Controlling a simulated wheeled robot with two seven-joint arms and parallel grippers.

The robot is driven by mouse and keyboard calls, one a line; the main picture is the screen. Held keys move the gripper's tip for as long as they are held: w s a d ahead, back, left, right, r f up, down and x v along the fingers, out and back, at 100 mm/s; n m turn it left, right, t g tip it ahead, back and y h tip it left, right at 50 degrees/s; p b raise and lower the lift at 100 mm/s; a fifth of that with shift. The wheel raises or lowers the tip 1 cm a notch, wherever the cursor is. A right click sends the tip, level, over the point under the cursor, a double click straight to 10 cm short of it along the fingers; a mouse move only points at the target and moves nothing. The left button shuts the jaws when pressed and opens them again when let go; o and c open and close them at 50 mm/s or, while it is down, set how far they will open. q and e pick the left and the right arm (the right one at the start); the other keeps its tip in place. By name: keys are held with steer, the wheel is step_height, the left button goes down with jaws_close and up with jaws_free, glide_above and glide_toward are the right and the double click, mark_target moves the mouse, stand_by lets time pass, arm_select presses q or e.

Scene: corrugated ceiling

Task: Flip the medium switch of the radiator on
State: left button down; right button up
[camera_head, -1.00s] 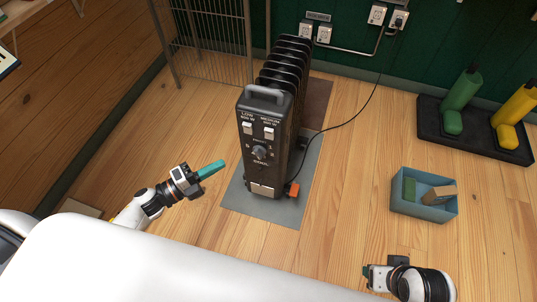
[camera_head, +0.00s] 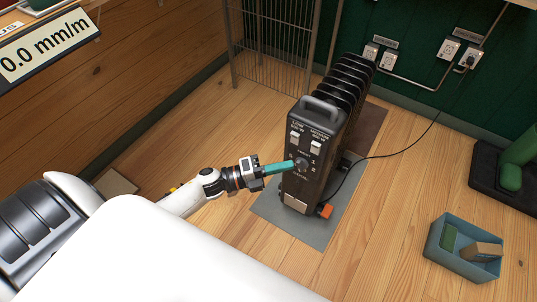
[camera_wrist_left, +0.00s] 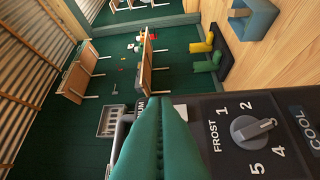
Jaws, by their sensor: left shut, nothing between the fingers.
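The dark radiator (camera_head: 325,190) stands upright on a grey mat, its control panel facing me. The medium switch (camera_head: 316,147) is a white rocker at the panel's upper right, beside the low switch (camera_head: 295,138). The round knob (camera_head: 302,163) sits below them and also shows in the left wrist view (camera_wrist_left: 250,130). My left gripper (camera_head: 292,165) has its green fingers shut and empty, with tips in front of the panel near the knob; contact cannot be told. In the left wrist view the fingers (camera_wrist_left: 158,138) cover part of the panel, and I cannot make out the medium switch there.
The grey mat (camera_head: 272,209) lies under the radiator. A black cord (camera_head: 370,158) runs from it to the wall sockets (camera_head: 449,48). A blue bin (camera_head: 440,257) with blocks stands at right. A wire grille (camera_head: 280,40) stands behind. Wooden floor is clear between the radiator and bin.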

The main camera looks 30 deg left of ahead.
mark_target(318, 148)
arm_select(q)
steer(key=shift+w+d+r+b, duration=0.15)
steer(key=shift+w+d, duration=0.3)
steer(key=shift+w, duration=0.6)
steer(key=shift+w+d+r+b, duration=0.15)
steer(key=shift+w+d, duration=0.35)
steer(key=shift+w, duration=0.6)
steer(key=shift+w+d+r+b, duration=0.15)
steer(key=shift+w+d, duration=0.3)
steer(key=shift+w, duration=0.6)
arm_select(e)
steer(key=shift+w+a+r+t+y, duration=0.2)
steer(key=shift+w+t, duration=0.25)
steer(key=shift+w, duration=0.25)
steer(key=shift+w+a+r+t+y, duration=0.15)
steer(key=shift+w+a+t, duration=0.2)
steer(key=shift+w, duration=0.3)
steer(key=shift+w+a+r+t+y, duration=0.1)
steer(key=shift+w+r+t, duration=0.05)
steer(key=shift+w+t, duration=0.45)
steer(key=shift+r, duration=0.1)
